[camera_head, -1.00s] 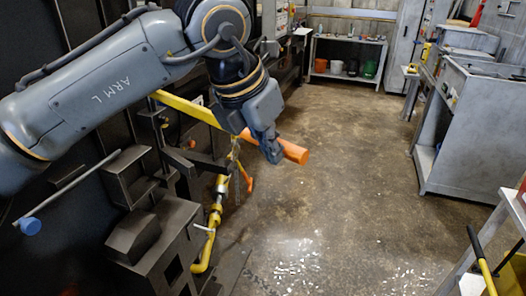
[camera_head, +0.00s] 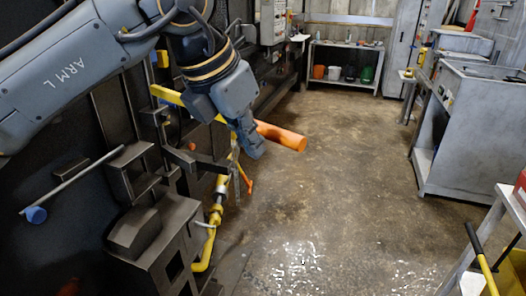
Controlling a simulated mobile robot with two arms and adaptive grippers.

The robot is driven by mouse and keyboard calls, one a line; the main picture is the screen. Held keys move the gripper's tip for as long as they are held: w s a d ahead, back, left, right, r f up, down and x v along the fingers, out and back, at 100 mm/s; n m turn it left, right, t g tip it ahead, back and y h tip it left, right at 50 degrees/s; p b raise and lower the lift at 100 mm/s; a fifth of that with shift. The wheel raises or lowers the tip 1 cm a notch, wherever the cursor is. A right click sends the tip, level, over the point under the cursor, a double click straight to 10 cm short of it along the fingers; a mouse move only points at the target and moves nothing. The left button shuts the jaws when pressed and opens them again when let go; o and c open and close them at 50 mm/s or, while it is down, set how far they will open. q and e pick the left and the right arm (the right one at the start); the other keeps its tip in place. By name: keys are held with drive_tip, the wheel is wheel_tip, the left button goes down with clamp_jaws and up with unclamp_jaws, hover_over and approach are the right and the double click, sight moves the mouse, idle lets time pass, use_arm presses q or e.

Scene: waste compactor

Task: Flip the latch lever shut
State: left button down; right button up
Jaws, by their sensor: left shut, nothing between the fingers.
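The latch lever looks to be the yellow bar (camera_head: 170,96) with an orange grip (camera_head: 283,136), sticking out from the dark compactor front towards the right. My left gripper (camera_head: 254,150) is shut and empty. It points downwards and overlaps the middle of the lever in the picture, just left of the orange grip. I cannot tell whether it touches the lever. It hides part of the yellow bar. My right gripper is out of view.
A yellow rod with a hooked end (camera_head: 206,255) hangs below the lever. A thin bar with a blue knob (camera_head: 36,215) juts out at the left. A grey bench (camera_head: 465,130) stands at the right. The concrete floor (camera_head: 345,180) between is clear.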

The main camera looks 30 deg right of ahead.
use_arm(q)
drive_tip(key=w+b+v, duration=0.1)
drive_tip(key=v, duration=0.6)
drive_tip(key=shift+s+r, duration=0.25)
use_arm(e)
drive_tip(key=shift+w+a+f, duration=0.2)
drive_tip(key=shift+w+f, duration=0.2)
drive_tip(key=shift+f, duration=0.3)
use_arm(q)
drive_tip(key=shift+s+a, duration=0.1)
